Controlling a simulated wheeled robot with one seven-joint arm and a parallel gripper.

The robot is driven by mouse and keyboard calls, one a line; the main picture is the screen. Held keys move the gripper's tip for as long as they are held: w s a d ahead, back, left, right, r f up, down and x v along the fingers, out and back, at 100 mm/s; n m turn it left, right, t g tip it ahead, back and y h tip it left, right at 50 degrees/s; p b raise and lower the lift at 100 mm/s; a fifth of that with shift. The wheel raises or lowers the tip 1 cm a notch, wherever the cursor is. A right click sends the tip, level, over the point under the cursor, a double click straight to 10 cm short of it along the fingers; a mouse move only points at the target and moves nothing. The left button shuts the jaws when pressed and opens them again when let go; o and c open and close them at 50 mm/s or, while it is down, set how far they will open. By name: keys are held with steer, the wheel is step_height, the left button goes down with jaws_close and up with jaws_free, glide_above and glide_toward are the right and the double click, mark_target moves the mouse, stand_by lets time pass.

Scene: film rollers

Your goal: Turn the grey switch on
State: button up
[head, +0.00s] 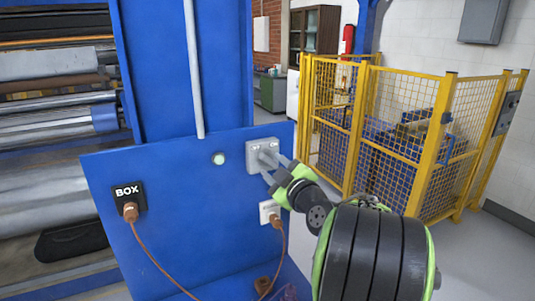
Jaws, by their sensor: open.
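The grey switch (254,158) is a small box mounted on the blue panel, right of centre in the head view. Small lettering shows on its face, and its knob is partly hidden by my fingers. My gripper (269,167) is at the switch's face, its two grey fingers apart on either side of the knob area. I cannot tell if the fingers touch the knob.
A pale round light (218,158) sits left of the switch. A black BOX socket (128,195) and a white socket (268,209) hold orange cables. A yellow mesh fence (385,125) stands behind on the right. Rolls (55,120) fill the left.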

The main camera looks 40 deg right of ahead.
mark_target(266, 160)
steer(key=p+x, duration=0.1)
steer(key=x, duration=0.3)
jaws_close()
